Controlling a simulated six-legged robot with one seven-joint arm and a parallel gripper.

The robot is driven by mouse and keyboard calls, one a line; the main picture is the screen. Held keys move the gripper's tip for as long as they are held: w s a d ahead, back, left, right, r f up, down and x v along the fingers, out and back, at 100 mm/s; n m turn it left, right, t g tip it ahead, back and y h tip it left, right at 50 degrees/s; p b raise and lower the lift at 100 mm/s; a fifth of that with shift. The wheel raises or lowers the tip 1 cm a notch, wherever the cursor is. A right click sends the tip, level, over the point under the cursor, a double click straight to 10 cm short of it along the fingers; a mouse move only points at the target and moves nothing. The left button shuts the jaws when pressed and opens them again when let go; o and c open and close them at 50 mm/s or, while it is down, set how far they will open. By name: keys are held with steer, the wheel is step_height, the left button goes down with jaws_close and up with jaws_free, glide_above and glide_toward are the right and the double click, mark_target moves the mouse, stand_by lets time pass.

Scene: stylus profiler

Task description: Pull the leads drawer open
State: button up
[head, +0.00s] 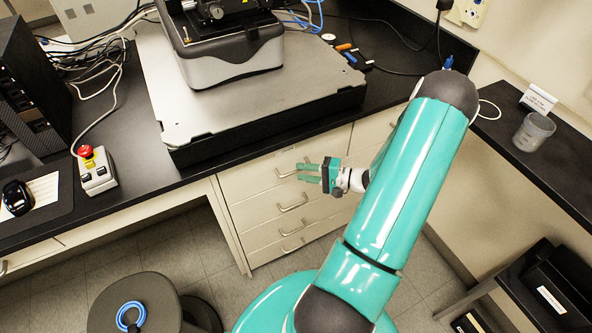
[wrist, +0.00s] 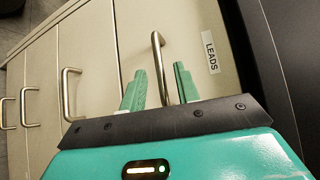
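The leads drawer (wrist: 130,30) is the top drawer of a cream cabinet, with a white "LEADS" label (wrist: 211,52) beside its metal bar handle (wrist: 158,55). The drawer front (head: 243,183) looks flush with the cabinet in the head view. My gripper (head: 307,173) is at the handle, just below the black counter edge. In the wrist view my gripper (wrist: 159,88) has its two green fingers apart, one on each side of the handle. I see gaps between fingers and bar; whether either finger touches it, I cannot tell.
Several more drawers with similar handles (head: 294,202) lie below. The counter (head: 130,205) overhangs above, bearing a profiler (head: 230,65) on a grey slab. A round stool (head: 135,300) stands on the floor at lower left. A side bench (head: 560,165) is at right.

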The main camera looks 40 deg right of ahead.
mark_target(296, 171)
steer(key=x, duration=0.3)
steer(key=shift+w+a, duration=0.1)
jaws_close()
stand_by(0.4)
